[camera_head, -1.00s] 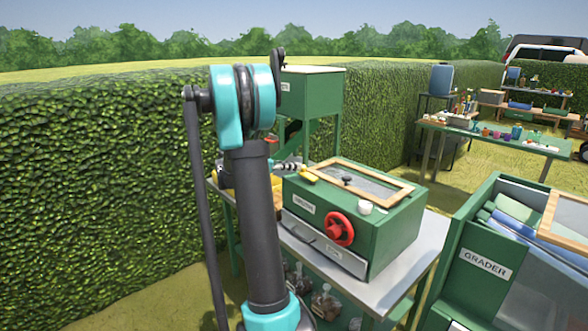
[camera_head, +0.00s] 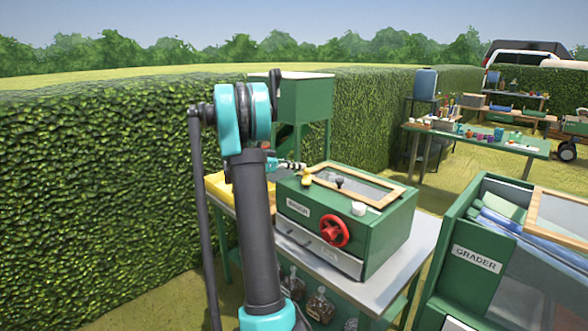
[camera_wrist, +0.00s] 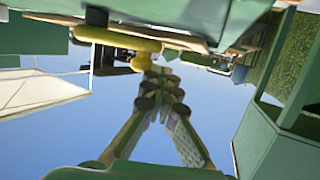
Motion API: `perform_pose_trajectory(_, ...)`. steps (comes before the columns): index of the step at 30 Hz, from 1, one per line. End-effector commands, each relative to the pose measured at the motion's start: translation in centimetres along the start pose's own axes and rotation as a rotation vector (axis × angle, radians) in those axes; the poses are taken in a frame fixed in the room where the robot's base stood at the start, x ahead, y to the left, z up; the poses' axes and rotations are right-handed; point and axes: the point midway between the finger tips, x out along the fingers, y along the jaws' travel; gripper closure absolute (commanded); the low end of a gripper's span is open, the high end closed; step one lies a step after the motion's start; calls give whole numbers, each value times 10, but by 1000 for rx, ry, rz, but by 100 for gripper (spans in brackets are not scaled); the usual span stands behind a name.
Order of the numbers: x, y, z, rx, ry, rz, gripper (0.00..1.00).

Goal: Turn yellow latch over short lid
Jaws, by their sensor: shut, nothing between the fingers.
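The yellow latch (camera_head: 306,178) sits at the back left corner of a green box (camera_head: 392,235), beside the wood-framed lid (camera_head: 396,192) on its top. The latch shows large at the top of the wrist view (camera_wrist: 110,38), a flat bar with a rounded yellow knob hanging near its end. My gripper (camera_head: 299,166) is shut and empty, right by the latch at the box's back left. In the wrist view its fingertips (camera_wrist: 163,74) are close together just beside the knob. I cannot tell whether they touch it.
A red handwheel (camera_head: 335,231) sticks out of the box front. A green hopper (camera_head: 300,100) rises behind, and the grader (camera_head: 478,258) stands at right. The hedge (camera_head: 90,190) borders the left.

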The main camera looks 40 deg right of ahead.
Motion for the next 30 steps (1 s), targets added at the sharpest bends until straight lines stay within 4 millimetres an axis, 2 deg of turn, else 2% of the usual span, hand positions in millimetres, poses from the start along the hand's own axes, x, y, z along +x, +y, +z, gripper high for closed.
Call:
perform_pose_trajectory(3,9,-3,-2,30,0,118,100)
perform_pose_trajectory(15,31,4,-8,30,0,117,100)
perform_pose_trajectory(30,33,5,-9,30,0,116,100)
